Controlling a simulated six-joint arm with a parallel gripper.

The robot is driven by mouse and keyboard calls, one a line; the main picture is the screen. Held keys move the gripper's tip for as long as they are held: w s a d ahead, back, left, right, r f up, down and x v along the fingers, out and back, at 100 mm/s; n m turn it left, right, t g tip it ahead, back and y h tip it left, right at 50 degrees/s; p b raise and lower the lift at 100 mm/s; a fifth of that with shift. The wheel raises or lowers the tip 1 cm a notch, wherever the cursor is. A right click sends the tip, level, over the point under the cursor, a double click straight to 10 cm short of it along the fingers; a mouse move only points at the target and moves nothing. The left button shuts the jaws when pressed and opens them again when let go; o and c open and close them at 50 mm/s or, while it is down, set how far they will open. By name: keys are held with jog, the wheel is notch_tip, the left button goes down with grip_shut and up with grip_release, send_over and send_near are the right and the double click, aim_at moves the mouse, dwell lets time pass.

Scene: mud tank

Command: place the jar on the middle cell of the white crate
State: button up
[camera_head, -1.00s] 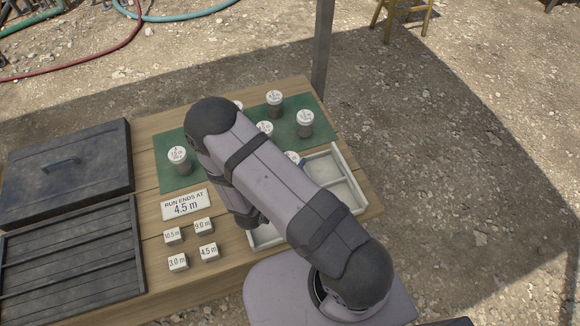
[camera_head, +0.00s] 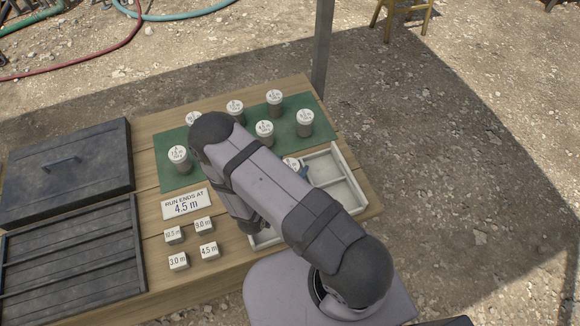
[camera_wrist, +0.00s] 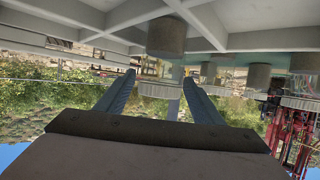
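The jar, with a white lid and dark contents, shows beside my arm in the head view (camera_head: 291,163). In the wrist view, which is upside down, the jar (camera_wrist: 165,38) is upright with its lid between my two fingertips. My gripper (camera_wrist: 159,84) appears closed on the lid. In the head view one blue-grey finger shows at the jar's right side and my arm hides the rest. The white crate (camera_head: 352,180) lies at the table's right front. My arm covers its middle. The jar is over the crate's back part; its exact cell and height are unclear.
Several similar jars (camera_head: 305,123) stand on the green mat (camera_head: 214,181) behind. A sign (camera_head: 187,204) reads "RUN ENDS AT 4.5 m". Several small labelled blocks (camera_head: 210,251) lie left of the crate. A dark lidded box (camera_head: 65,170) is at far left.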

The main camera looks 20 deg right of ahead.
dwell(0.3)
jog(key=shift+r, duration=0.2)
jog(key=shift+s+a, duration=0.15)
jog(key=shift+a, duration=0.1)
jog(key=b+v, duration=0.2)
jog(key=v, duration=0.9)
jog(key=w+a+r+n+g+y, duration=0.3)
jog(key=a+r+n+g+y, duration=0.15)
jog(key=a+y, duration=0.5)
jog(key=s+d+r+n+g, duration=0.4)
jog(key=s+d+r, duration=0.4)
jog(key=s+d, duration=0.4)
jog(key=shift+s+d+g, duration=0.4)
jog(key=shift+s+g, duration=0.15)
